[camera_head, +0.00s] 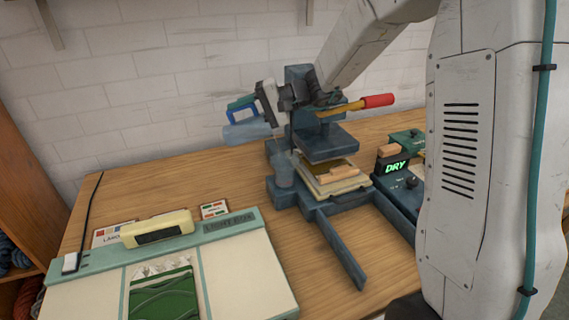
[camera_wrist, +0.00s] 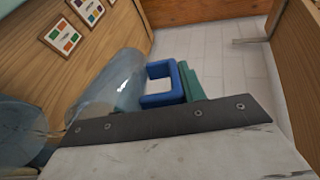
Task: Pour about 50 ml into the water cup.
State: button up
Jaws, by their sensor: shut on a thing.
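My gripper (camera_head: 246,106) is shut on the blue handle of a clear jug (camera_head: 243,133), held above the worktable. The jug looks tipped well over onto its side, with the handle uppermost. A clear cup (camera_head: 283,169) stands on the left part of the dark press base, below and slightly right of the jug, apart from it. The wrist view shows the jug body (camera_wrist: 118,84), its blue handle and green gripper parts (camera_wrist: 192,84). A clear round vessel, seemingly the cup (camera_wrist: 20,128), is at its left edge. I cannot make out a water level or stream.
A dark press (camera_head: 325,140) with a red-tipped lever stands just right of the jug, with boards stacked in it. A light box (camera_head: 200,265) lies at front left. A unit reading DRY (camera_head: 396,168) is at right. Bare wood shows at back left.

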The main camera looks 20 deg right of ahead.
aim_at(239, 143)
jog(key=shift+s+d+r+t+y+p, duration=0.15)
jog(key=shift+d+r+y+p, duration=0.2)
jog(key=shift+r, duration=0.35)
jog(key=shift+s+d+r+t+y+p, duration=0.15)
jog(key=shift+d+r+p, duration=0.25)
jog(key=shift+r, duration=0.25)
dwell(0.7)
jog(key=a+f+h, duration=0.1)
jog(key=f, duration=0.2)
jog(key=a+f+g+h, duration=0.1)
jog(key=f, duration=0.2)
jog(key=w+a+f+h, duration=0.1)
jog(key=f, duration=0.3)
jog(key=shift+w+g+h, duration=0.1)
jog(key=shift+g+h, duration=0.2)
jog(key=shift+f, duration=0.3)
jog(key=shift+a+f+h, duration=0.1)
jog(key=shift+f+h, duration=0.3)
jog(key=shift+h, duration=0.2)
dwell(0.4)
jog(key=w+a+f+g+h+b, duration=0.2)
jog(key=a+f+h, duration=0.3)
jog(key=h, duration=0.4)
jog(key=shift+w+a+f+g, duration=0.3)
jog(key=shift+a+g, duration=0.3)
jog(key=shift+g, duration=0.3)
dwell(1.3)
